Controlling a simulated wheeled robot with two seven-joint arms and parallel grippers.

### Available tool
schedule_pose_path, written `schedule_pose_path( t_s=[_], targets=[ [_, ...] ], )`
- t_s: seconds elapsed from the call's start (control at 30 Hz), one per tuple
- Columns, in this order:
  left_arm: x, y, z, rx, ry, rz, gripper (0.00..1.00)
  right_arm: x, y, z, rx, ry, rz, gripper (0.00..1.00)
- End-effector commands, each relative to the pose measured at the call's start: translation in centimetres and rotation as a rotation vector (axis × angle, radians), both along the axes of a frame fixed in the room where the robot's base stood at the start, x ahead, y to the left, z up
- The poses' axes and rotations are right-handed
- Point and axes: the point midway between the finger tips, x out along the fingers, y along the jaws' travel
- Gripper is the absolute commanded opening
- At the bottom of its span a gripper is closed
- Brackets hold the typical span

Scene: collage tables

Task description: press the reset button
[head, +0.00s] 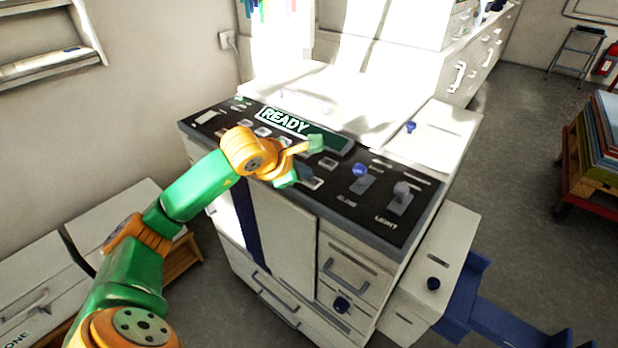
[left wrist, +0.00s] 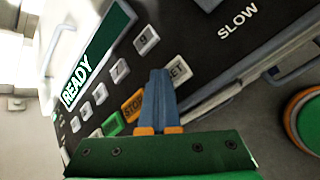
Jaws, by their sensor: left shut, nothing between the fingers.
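The reset button (left wrist: 180,70) is a pale key on the black control panel (head: 345,205), partly hidden behind my left fingers in the left wrist view; only the letters "ET" show. My left gripper (left wrist: 160,74) is shut and empty, its blue-grey fingertips overlapping the button's left side. I cannot tell whether they touch it. In the head view my left gripper (head: 303,180) is low over the panel's middle, its fingers hard to make out. The display (head: 285,121) reads READY. My right gripper is not in view.
An orange stop button (left wrist: 132,107) and a green button (left wrist: 113,124) lie beside the fingers. Two levers, one with a blue knob (head: 360,170) and one grey (head: 402,188), stand up on the panel's right. A red cart (head: 575,180) stands at the far right, with open floor between.

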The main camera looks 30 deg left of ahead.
Motion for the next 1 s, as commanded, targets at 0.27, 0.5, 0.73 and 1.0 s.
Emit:
schedule_pose_path(
  t_s=[0.27, 0.5, 0.73, 1.0],
  targets=[
    [0.0, 0.0, 1.4, 0.0, 0.001, 0.0, 0.0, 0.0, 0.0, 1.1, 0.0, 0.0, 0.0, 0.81],
    [0.0, 0.0, 1.5, 0.0, 0.001, 0.0, 0.0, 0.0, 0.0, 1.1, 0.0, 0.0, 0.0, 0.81],
    [0.0, 0.0, 2.3, 0.0, 0.0, 0.0, 0.0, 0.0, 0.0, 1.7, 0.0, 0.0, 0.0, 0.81],
    [0.0, 0.1, 5.1, 0.001, 0.0, 0.001, 0.0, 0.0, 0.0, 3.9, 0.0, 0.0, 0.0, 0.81]
  ],
)
